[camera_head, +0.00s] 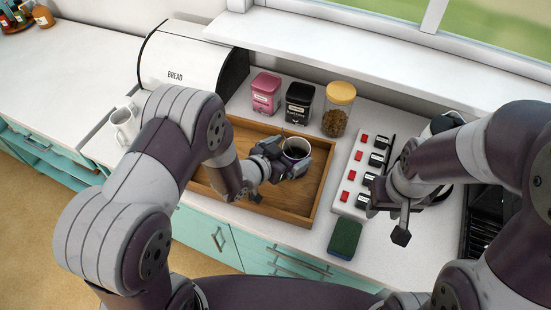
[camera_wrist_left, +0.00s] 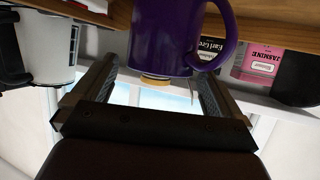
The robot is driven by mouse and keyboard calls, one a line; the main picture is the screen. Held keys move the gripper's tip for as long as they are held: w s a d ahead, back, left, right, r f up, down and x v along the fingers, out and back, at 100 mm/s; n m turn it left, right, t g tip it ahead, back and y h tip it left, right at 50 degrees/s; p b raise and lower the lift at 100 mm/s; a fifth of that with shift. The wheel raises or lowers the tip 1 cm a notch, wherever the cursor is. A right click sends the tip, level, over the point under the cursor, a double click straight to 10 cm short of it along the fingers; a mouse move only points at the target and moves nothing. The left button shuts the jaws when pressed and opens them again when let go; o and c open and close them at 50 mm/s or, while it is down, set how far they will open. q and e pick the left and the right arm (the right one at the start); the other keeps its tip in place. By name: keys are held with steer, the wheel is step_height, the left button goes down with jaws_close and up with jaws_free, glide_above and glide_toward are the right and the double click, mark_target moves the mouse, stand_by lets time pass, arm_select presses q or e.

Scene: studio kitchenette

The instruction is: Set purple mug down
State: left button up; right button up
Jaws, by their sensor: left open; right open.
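The purple mug (camera_head: 297,148) is in the right part of the wooden tray (camera_head: 310,205), its dark opening facing up. The left wrist view, which looks upside down, shows its purple side and handle (camera_wrist_left: 168,38). My left gripper (camera_head: 281,168) is open right at the mug. In the left wrist view its two fingers (camera_wrist_left: 155,85) reach towards either side of the mug; I cannot tell if they touch it. The mug's base is hidden. My right gripper (camera_head: 400,222) is open and empty above the counter, near the white rack.
A pink tin (camera_head: 265,93), a black tin (camera_head: 299,103) and a yellow-lidded jar (camera_head: 338,109) stand behind the tray. A white mug (camera_head: 124,125) and bread bin (camera_head: 185,58) are left.

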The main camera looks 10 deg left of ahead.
arm_select(q)
steer(key=s+a+r+n+g+y, duration=0.2)
steer(key=s+a+y, duration=0.2)
steer(key=a, duration=0.3)
steer(key=s+a+r+n+g+y, duration=0.2)
steer(key=s+a+r+y, duration=0.15)
steer(key=a, duration=0.35)
steer(key=s+a+r+n+g, duration=0.2)
steer(key=s+g, duration=0.3)
steer(key=s, duration=0.6)
steer(key=shift+r+n+g, duration=0.15)
steer(key=shift+n+g, duration=0.15)
steer(key=shift+n, duration=0.4)
steer(key=shift+w+a+y, duration=0.1)
steer(key=shift+y, duration=0.15)
